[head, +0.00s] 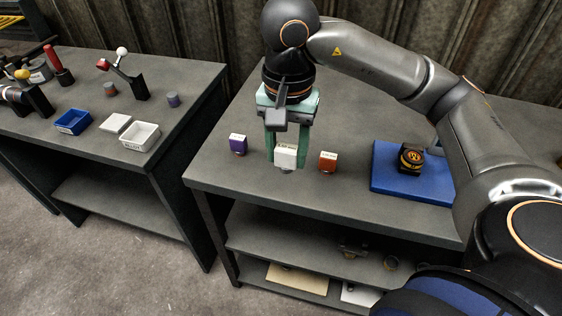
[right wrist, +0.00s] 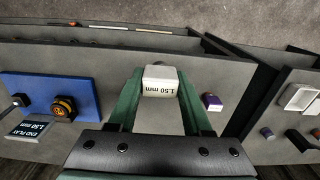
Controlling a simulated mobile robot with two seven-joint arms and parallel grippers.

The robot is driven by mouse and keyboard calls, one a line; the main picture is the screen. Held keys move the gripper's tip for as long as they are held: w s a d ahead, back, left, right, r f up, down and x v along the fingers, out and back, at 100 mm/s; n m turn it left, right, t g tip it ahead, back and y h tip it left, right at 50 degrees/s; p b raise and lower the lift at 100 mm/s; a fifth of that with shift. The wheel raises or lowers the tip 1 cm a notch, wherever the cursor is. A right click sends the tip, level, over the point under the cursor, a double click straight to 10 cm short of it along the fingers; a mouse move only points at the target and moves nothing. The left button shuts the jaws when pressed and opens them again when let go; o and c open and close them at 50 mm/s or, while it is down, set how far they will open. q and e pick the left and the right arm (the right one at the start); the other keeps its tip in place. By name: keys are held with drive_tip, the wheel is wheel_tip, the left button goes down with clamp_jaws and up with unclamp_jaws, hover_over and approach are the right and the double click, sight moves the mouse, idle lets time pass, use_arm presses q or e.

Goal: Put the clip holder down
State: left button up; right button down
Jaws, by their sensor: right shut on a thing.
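The clip holder is a small white block (head: 286,155) with a "1.50 mm" label, which shows in the right wrist view (right wrist: 160,81). My right gripper (head: 285,150) points down with its green fingers on either side of the block, shut on it. The block is at the front part of the right table (head: 225,165), between a purple block (head: 238,144) and an orange block (head: 327,161). A small grey part shows under the white block; I cannot tell whether the block touches the table. My left gripper is not in view.
A blue mat (head: 385,184) holds a black and orange round part (head: 411,157). A display (right wrist: 30,126) reads "END PLAY 1.50 mm". The left table (head: 190,90) carries a blue bin (head: 72,122), a white bin (head: 140,136) and several tools. A gap separates the tables.

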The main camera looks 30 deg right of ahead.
drive_tip(key=w+d+f, duration=0.2)
drive_tip(key=w, duration=0.1)
drive_tip(key=w+d+f, duration=0.2)
drive_tip(key=w+f, duration=0.1)
drive_tip(key=w, duration=0.1)
drive_tip(key=w+d+f, duration=0.2)
drive_tip(key=w+f, duration=0.1)
drive_tip(key=shift+w+d+f, duration=0.1)
drive_tip(key=shift+w+f, duration=0.15)
drive_tip(key=shift+w, duration=0.1)
drive_tip(key=shift+w+d+f, duration=0.3)
drive_tip(key=shift+w+f, duration=0.15)
drive_tip(key=shift+f, duration=1.65)
drive_tip(key=shift+f, duration=0.15)
drive_tip(key=shift+c, duration=1.7)
unclamp_jaws()
wheel_tip(320, 180, up, 12)
